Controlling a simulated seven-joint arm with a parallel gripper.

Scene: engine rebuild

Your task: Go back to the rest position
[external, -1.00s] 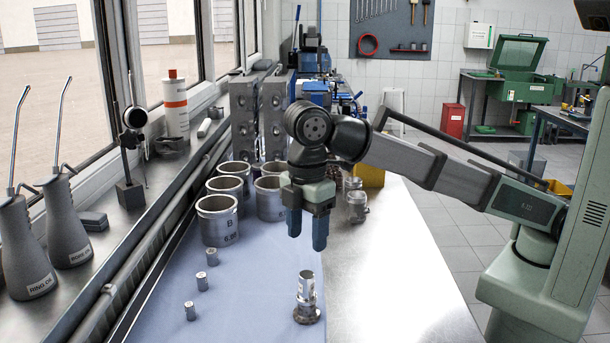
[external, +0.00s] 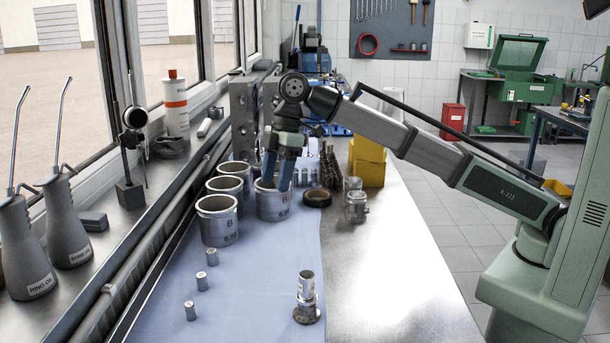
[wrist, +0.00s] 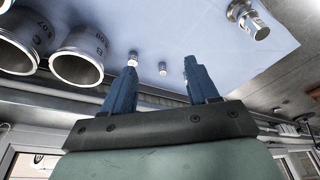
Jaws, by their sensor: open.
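My gripper (external: 277,172) has blue fingers that stand apart with nothing between them. In the external view it hangs over the cylinder liners at the back of the blue mat (external: 262,270), its fingers in front of or above one liner (external: 272,203); I cannot tell whether they touch it. In the wrist view the open fingers (wrist: 157,82) point toward the mat. The arm reaches in from the right, bent at the elbow.
More liners (external: 217,221) stand at the left. A black ring (external: 317,197), metal parts (external: 356,205) and yellow boxes (external: 368,165) are to the right. The front right bench is clear.

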